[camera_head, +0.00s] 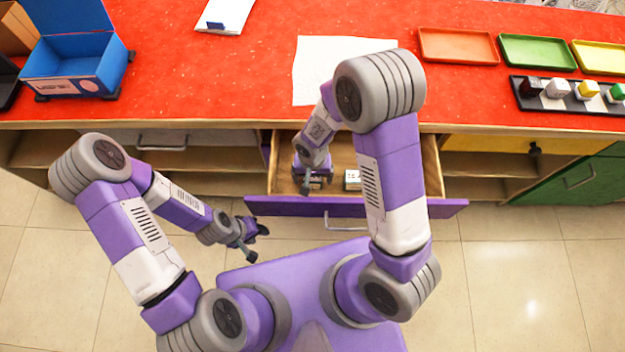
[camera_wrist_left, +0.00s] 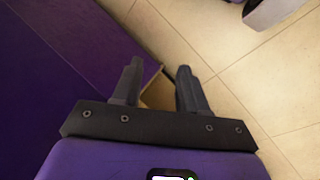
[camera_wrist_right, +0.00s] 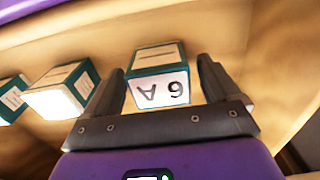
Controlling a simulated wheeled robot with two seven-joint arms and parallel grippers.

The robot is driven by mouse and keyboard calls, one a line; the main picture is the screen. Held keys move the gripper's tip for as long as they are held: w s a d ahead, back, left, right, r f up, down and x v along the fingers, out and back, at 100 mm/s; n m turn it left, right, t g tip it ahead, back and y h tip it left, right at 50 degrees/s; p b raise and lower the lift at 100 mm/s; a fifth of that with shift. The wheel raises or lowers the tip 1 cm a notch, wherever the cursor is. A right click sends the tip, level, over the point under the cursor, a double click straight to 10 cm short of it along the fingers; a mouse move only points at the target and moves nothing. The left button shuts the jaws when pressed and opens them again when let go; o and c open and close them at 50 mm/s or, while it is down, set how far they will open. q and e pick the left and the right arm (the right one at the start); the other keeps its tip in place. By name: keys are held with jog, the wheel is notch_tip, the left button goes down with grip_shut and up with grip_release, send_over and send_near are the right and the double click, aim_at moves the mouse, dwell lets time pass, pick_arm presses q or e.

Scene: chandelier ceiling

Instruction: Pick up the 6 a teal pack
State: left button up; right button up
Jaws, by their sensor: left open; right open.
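The 6 A teal pack (camera_wrist_right: 160,76), a small white box with teal edges, lies in the open drawer in the right wrist view; its printed "6 A" appears upside down. My right gripper (camera_wrist_right: 160,66) is open, with one finger on each side of this pack; I cannot tell whether they touch it. In the head view my right gripper (camera_head: 313,188) reaches down into the drawer and largely hides what is below it. My left gripper (camera_head: 252,240) is open and empty in front of the drawer's left end; it also shows in the left wrist view (camera_wrist_left: 158,75).
The wooden drawer has a purple front (camera_head: 400,209). Two similar packs (camera_wrist_right: 62,92) (camera_wrist_right: 10,98) lie left of the 6 A pack in the right wrist view. The red counter (camera_head: 240,70) above holds a blue box (camera_head: 75,55), a white cloth (camera_head: 312,70) and coloured trays (camera_head: 458,46).

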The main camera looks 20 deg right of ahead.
jog(key=shift+f, duration=0.4)
